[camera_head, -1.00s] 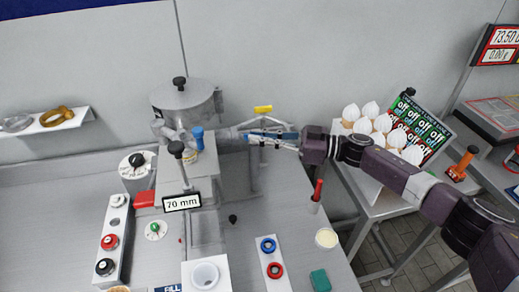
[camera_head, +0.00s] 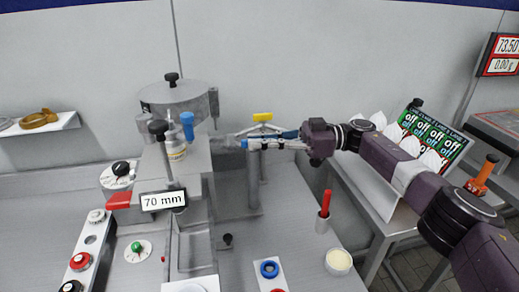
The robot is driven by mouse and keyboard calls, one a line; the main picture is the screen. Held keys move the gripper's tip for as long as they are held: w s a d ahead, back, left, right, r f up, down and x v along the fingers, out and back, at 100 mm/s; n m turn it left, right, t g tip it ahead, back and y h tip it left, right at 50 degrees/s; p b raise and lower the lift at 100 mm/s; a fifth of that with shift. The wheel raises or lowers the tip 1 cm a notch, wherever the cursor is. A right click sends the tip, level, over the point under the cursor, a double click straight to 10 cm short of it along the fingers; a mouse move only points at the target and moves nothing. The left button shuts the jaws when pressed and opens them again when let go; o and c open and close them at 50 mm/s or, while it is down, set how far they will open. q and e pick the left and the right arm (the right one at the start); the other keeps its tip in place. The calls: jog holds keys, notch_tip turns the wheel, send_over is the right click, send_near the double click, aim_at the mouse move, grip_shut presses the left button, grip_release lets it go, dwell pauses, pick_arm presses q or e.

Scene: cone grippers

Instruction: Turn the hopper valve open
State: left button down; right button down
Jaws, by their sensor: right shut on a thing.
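The hopper (camera_head: 182,100) is a grey drum with a black knob on its lid, at the back left of the bench. An upright blue handle (camera_head: 187,125) stands in front of it, perhaps the valve; I cannot be sure. My right gripper (camera_head: 250,142) reaches in from the right, to the right of the blue handle and apart from it. It is shut on a grey piece (camera_head: 228,143) at its fingertips, whose shape is unclear. A yellow-topped post (camera_head: 262,117) stands just behind the fingers. My left gripper is not in view.
A black-knobbed post (camera_head: 158,128) and a "70 mm" sign (camera_head: 164,200) stand in front of the hopper. A red-handled tool (camera_head: 325,204) stands in a cup at right. A rack of white-topped cones (camera_head: 432,160) is beyond my right arm.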

dwell(0.4)
jog(key=c, duration=2.1)
grip_release()
notch_tip(320, 180, up, 10)
jog(key=shift+r, duration=0.1)
